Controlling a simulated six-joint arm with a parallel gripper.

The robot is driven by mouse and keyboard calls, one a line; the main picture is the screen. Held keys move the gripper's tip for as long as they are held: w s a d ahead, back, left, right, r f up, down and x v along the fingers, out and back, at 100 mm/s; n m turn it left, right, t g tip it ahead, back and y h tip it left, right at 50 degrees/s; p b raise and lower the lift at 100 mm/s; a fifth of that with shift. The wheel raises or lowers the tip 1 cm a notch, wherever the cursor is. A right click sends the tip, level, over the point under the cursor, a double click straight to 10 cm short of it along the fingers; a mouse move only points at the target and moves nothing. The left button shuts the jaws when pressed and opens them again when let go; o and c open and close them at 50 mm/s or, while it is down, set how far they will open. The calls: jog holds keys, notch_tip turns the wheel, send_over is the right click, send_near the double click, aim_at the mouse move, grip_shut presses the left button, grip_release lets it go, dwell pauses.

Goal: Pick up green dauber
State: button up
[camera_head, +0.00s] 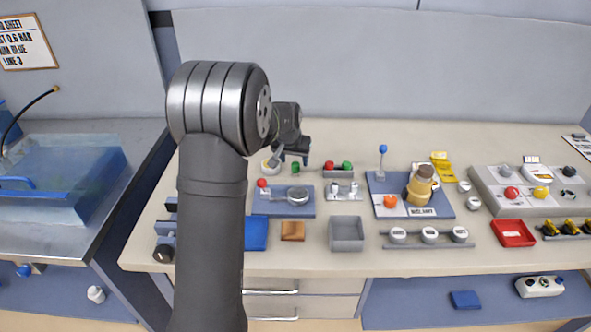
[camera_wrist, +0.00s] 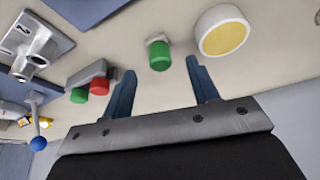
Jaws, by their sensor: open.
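A green dauber (camera_head: 296,168) stands alone on the bench beside a round white pot with a yellow top (camera_head: 270,166). In the wrist view the lone green dauber (camera_wrist: 159,55) shows between my two fingers, beyond their tips. A second green-topped piece (camera_head: 347,166) sits next to a red one (camera_head: 329,166) on a grey rack; in the wrist view this green piece (camera_wrist: 79,95) is outside the fingers, to the left. My gripper (camera_wrist: 160,68) is open and empty, above the bench. I cannot tell its exact height.
A blue plate with a round metal part (camera_head: 298,196) lies in front. A blue board (camera_head: 375,187) with a blue-knobbed lever (camera_head: 383,149) and a tan bottle (camera_head: 421,186) is to the right. A grey bin (camera_head: 346,246) stands near the front edge. Bare bench lies behind the rack.

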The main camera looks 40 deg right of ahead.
aim_at(295, 164)
jog(key=shift+x, duration=2.6)
jog(key=c, duration=1.1)
